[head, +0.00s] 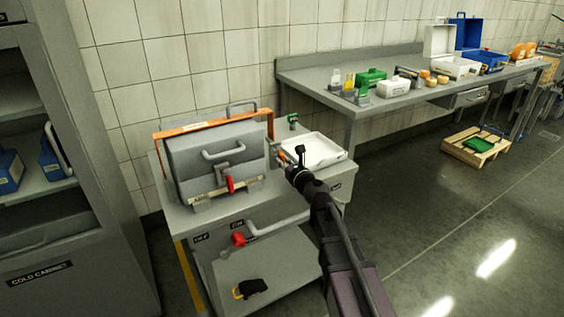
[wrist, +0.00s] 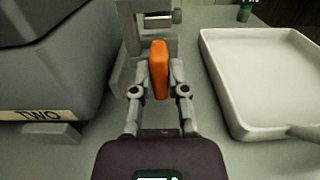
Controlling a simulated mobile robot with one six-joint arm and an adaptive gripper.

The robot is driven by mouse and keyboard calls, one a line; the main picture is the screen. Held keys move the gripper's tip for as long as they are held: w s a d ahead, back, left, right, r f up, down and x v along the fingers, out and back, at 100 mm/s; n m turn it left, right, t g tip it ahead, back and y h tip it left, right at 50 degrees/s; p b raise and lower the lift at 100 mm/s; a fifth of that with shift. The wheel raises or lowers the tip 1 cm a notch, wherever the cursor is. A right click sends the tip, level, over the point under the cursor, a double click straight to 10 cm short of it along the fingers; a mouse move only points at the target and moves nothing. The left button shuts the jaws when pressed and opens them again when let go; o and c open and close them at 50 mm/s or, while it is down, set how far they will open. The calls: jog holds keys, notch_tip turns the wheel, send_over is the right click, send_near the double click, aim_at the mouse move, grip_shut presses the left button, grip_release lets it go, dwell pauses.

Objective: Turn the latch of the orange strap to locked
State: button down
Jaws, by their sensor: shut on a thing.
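The orange strap (head: 205,126) runs over the top of a grey case (head: 212,160) and down its right end in the head view. My gripper (head: 286,163) is to the right of the case, at the strap's right-hand end. In the wrist view my gripper (wrist: 160,80) is shut on an upright orange latch handle (wrist: 159,66), one finger on each side. A grey metal bracket (wrist: 130,45) stands just behind the handle. The latch's pivot and any lock marking cannot be made out.
A white tray (head: 328,151) lies close to the right of my gripper; it also shows in the wrist view (wrist: 211,90). A red handle (head: 229,184) is on the case's front. The cart's red knob (head: 238,239) is below. A cold cabinet (head: 85,278) stands left.

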jog(key=shift+s, duration=0.15)
jog(key=c, duration=0.6)
grip_release()
jog(key=shift+c, duration=0.2)
jog(key=shift+d, duration=0.1)
jog(key=v, duration=1.1)
jog(key=shift+s+d, duration=0.2)
jog(key=shift+s, duration=0.1)
